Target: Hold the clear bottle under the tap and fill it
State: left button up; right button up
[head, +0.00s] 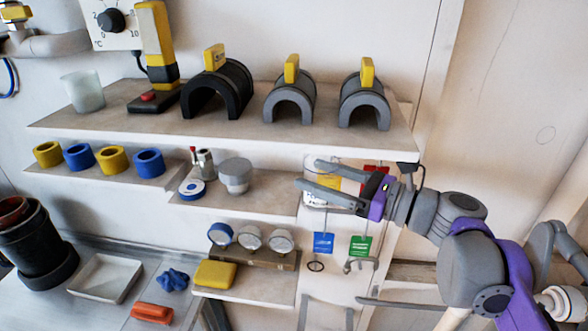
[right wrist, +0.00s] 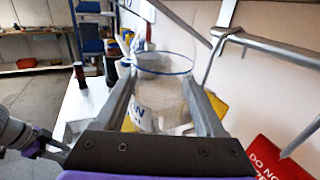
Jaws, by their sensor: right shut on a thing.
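My right gripper (head: 308,175) reaches in from the right, in front of the wall signs. In the right wrist view a clear, open-topped vessel with a blue rim, which I take for the clear bottle (right wrist: 163,64), stands between its fingers, and the gripper is shut on it. The vessel is hard to make out in the head view. I cannot tell whether it holds liquid. A grey pipe with a yellow fitting (head: 17,13), possibly the tap, is at the top left, far from my right gripper. A purple and grey part like my left gripper (right wrist: 42,143) shows at the wrist view's left edge; its jaws are unclear.
The upper shelf (head: 60,121) holds a frosted cup (head: 82,92), a yellow handheld device (head: 156,42) and grey arches with yellow handles. Lower shelves hold coloured rings and gauges (head: 250,238). A white tray (head: 105,277) and black pot (head: 38,245) are at lower left.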

jog(key=v, duration=0.9)
jog(key=shift+b, duration=0.3)
